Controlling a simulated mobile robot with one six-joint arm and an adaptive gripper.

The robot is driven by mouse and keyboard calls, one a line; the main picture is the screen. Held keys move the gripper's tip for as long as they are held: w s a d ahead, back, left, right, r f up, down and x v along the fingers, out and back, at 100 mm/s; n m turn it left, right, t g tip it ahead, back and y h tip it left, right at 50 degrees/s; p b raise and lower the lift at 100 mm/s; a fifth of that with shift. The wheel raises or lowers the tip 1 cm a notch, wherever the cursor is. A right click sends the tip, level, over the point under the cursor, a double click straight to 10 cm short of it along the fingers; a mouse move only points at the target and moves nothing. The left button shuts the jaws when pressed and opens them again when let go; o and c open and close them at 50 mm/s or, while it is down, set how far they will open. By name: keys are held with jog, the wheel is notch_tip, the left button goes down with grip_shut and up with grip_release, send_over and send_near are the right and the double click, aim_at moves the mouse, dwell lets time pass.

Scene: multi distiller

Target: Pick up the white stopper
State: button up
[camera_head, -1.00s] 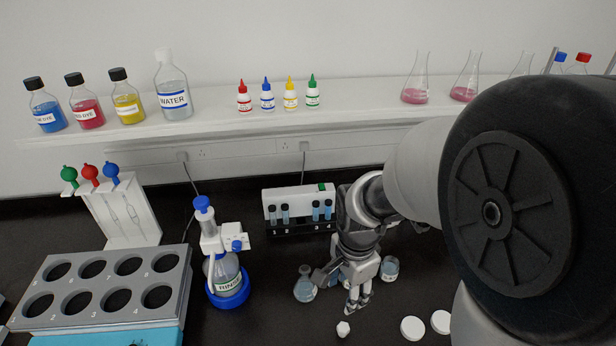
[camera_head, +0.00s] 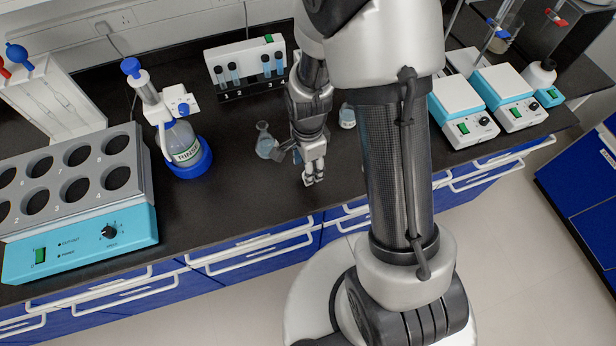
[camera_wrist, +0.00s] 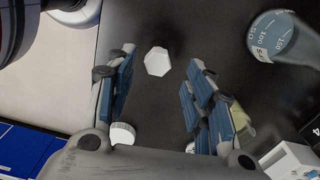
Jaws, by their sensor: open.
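The white stopper (camera_wrist: 157,61) is a small faceted piece on the black bench, seen in the wrist view. It appears between the fingertips of my gripper (camera_wrist: 163,57), with dark gaps on both sides. The fingers are open and not touching it in the picture. How high they are above it, I cannot tell. In the head view my gripper (camera_head: 313,178) points down at the bench near its front edge, and I cannot make out the stopper there.
A small flask (camera_head: 265,142) stands just left of my gripper, and a beaker (camera_head: 347,116) is behind it to the right. A white disc (camera_wrist: 122,133) lies partly behind a finger.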

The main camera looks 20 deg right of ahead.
notch_tip(320, 180, down, 5)
jog(key=shift+s+f+b, duration=0.15)
jog(key=shift+b, duration=0.85)
jog(key=c, duration=0.8)
